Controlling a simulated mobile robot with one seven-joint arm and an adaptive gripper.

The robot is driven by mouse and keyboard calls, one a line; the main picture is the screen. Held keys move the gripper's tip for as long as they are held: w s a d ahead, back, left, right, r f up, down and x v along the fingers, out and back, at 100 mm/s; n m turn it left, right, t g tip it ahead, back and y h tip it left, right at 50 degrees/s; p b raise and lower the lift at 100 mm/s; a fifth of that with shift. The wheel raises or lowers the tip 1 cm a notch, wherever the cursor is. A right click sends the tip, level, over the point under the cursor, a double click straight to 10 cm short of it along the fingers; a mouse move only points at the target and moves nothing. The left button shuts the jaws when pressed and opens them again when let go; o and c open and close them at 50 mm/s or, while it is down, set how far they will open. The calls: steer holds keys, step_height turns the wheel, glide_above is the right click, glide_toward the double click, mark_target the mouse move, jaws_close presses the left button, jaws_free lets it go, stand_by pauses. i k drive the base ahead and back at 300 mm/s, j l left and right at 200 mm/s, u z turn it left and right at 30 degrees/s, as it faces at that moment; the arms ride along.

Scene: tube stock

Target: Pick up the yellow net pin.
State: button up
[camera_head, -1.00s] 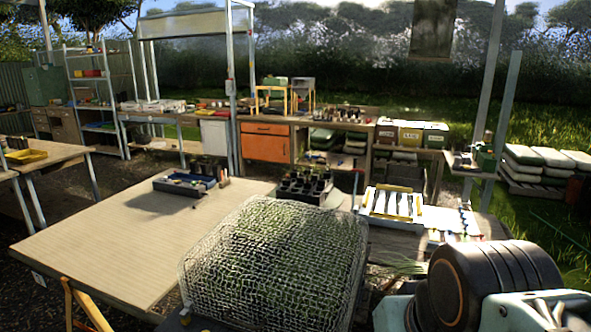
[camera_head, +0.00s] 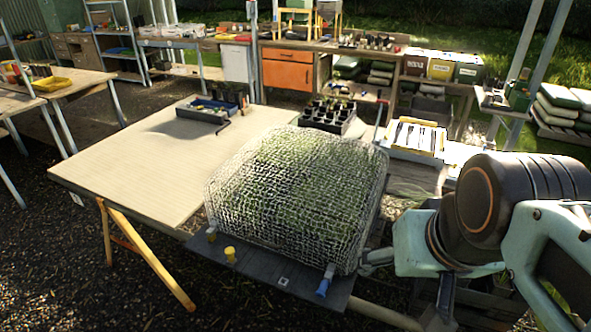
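The yellow net pin (camera_head: 230,254) stands on the dark board (camera_head: 262,272) at the near edge of a mesh net (camera_head: 290,195) that domes over green plants. A small blue-grey pin (camera_head: 211,234) is to its left at the net's near left corner. A blue pin (camera_head: 323,285) is to its right at the near right corner. My arm shows at the right side, to the right of the net and apart from the yellow pin. I cannot make out my gripper's fingers, and nothing touches the yellow pin.
A pale table (camera_head: 150,150) to the left carries a blue tray (camera_head: 205,110). Behind the net are a tray of black pots (camera_head: 328,115) and a yellow-edged frame (camera_head: 415,138). A yellow trestle leg (camera_head: 150,262) stands left of the board. The gravel in front is clear.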

mark_target(230, 252)
steer(key=u, duration=1.1)
steer(key=j+z, duration=0.15)
steer(key=k+j+z, duration=0.1)
steer(key=j, duration=0.3)
steer(key=i+j, duration=0.15)
steer(key=i, duration=0.4)
steer(key=i+j, duration=0.1)
steer(key=i, duration=0.45)
steer(key=i+z, duration=0.15)
steer(key=z, duration=1.05)
steer(key=l+z, duration=0.4)
steer(key=l, duration=0.2)
